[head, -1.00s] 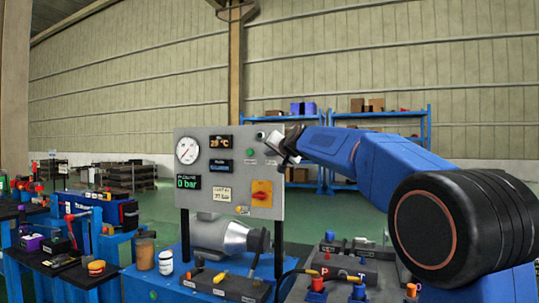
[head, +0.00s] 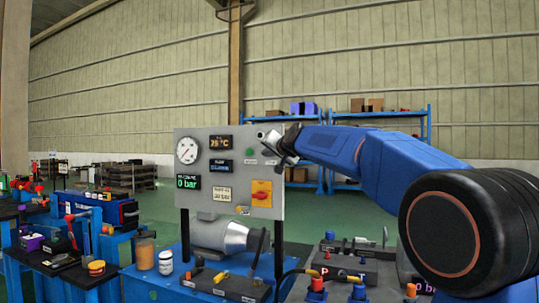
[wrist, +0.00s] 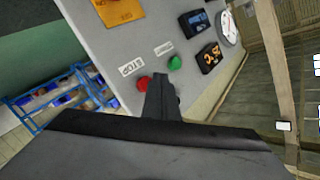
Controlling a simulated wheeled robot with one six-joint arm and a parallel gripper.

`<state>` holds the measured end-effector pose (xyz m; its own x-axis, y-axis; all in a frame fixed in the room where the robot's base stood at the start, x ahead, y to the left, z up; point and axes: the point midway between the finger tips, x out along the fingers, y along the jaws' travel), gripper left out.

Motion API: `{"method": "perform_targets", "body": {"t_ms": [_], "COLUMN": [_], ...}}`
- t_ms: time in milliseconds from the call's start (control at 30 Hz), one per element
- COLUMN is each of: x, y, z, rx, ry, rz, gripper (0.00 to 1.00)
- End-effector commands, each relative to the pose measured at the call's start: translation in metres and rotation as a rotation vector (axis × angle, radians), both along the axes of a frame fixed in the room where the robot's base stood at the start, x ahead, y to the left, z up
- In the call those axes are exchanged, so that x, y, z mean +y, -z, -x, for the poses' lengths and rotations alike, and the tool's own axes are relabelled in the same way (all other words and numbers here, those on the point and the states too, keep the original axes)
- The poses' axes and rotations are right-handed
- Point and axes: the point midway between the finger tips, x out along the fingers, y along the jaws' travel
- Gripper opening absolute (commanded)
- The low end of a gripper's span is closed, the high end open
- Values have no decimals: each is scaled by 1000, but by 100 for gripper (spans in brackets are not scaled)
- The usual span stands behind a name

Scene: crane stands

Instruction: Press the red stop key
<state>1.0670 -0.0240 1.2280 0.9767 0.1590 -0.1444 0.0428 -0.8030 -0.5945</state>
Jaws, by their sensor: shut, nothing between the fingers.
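The red stop key (wrist: 143,83) shows in the wrist view on the grey panel (wrist: 165,25), just below a white STOP label (wrist: 130,68). A green key (wrist: 174,62) sits beside it. My gripper (wrist: 160,82) is shut and empty. Its fingertips lie just right of the red key and overlap its edge in the picture; I cannot tell whether they touch it. In the head view my gripper (head: 283,146) is at the upper right of the panel (head: 203,215). The green key (head: 250,152) shows there, and the red key is not visible.
An orange-red rotary switch (head: 261,193), a gauge (head: 187,150) and displays are on the panel. Below stand a pump (head: 222,236), a brown jar (head: 145,254) and a white bottle (head: 166,262). A block with coloured fittings (head: 345,270) lies below my arm.

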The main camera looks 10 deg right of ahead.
Motion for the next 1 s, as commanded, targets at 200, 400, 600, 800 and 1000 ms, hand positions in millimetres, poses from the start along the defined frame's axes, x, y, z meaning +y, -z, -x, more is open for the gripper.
{"method": "perform_targets", "body": {"t_ms": [200,400,600,800,1000], "x": [11,21,26,26,26], "y": [0,0,0,0,0], "z": [15,28,36,36,36], "rx": [-2,0,0,0,0], "ry": [0,-1,0,0,0], "rz": [2,2,1,0,1], "gripper": [0,0,0,0,0]}}
